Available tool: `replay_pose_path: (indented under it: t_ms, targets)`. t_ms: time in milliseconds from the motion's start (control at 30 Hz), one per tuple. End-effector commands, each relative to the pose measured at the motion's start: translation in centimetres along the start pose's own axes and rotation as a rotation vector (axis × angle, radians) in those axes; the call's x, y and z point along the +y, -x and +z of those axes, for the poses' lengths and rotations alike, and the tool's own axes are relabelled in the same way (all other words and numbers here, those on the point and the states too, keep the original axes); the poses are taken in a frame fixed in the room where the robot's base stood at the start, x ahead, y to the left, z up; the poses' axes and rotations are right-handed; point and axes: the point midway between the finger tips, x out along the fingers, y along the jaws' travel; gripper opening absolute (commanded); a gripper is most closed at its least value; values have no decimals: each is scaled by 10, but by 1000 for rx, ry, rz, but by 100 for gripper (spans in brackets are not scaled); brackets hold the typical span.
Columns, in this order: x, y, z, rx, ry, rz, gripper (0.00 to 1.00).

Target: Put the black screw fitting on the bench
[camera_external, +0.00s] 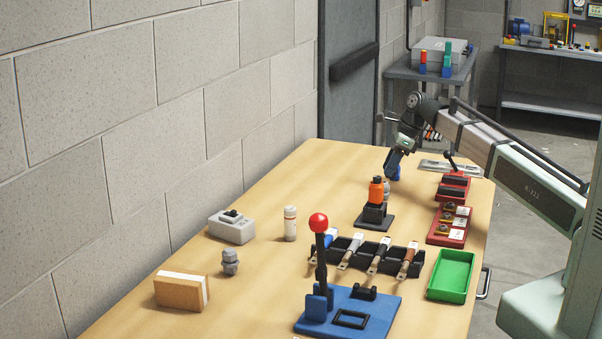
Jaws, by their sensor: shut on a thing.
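My gripper (393,168) points down over the far part of the wooden bench (270,225), behind an orange-and-black piece. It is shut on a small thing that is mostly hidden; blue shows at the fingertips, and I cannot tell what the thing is. I cannot pick out the black screw fitting with certainty. Black pieces sit in the far red tray (453,187). I cannot tell whether the held thing touches the bench.
The orange-topped piece (376,189) stands on a black base. A tool rack (375,255), green tray (452,276), nearer red tray (448,226) and blue lever plate (350,312) crowd the right. A grey box (232,228), white bottle (290,224) and grey fitting (230,262) stand left. Bench between is clear.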

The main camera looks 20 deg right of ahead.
Motion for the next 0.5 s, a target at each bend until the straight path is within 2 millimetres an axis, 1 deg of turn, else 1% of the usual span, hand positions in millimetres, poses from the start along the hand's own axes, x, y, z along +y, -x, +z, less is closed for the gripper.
replay_pose_path:
  t_ms: [300, 400, 500]
  targets:
    - [0, -29, -12, 1, 0, 1, 4]
    - [0, -33, -14, 1, 0, 1, 4]
    - [0, -33, -14, 0, 0, 1, 4]
